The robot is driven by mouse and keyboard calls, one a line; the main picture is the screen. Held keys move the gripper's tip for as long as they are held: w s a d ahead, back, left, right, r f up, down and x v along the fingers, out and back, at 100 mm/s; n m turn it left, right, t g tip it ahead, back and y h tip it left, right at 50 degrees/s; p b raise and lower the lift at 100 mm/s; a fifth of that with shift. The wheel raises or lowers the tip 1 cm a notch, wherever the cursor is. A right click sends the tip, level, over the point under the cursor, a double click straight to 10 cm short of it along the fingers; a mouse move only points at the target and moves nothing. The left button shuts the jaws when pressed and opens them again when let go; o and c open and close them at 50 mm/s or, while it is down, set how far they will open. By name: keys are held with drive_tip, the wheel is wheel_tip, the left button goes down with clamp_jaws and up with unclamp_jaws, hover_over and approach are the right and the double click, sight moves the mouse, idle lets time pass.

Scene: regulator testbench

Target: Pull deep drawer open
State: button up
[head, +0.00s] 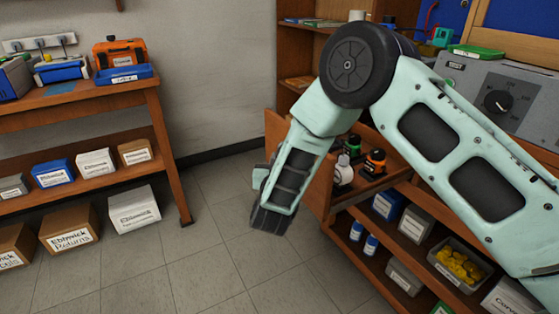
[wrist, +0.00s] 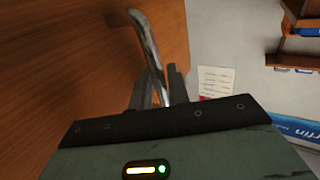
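The wooden drawer (head: 316,190) sticks out from the bench on the right in the head view, with several bottles inside. Its front panel (wrist: 100,60) fills the left of the wrist view and carries a curved silver bar handle (wrist: 151,45). In the wrist view my gripper (wrist: 160,88) has its two dark fingers on either side of the handle's near end, close against it. In the head view my arm comes down in front of the drawer, and the fingers and handle cannot be made out there.
Below the drawer is an open shelf with boxes, blue-labelled bottles and a bin of yellow parts (head: 460,264). A wooden shelf unit (head: 180,190) with boxes stands at the left. The tiled floor (head: 215,270) between them is clear.

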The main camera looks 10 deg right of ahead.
drive_tip(key=p+v, duration=0.1)
drive_tip(key=v, duration=1.6)
drive_tip(key=shift+s, duration=0.25)
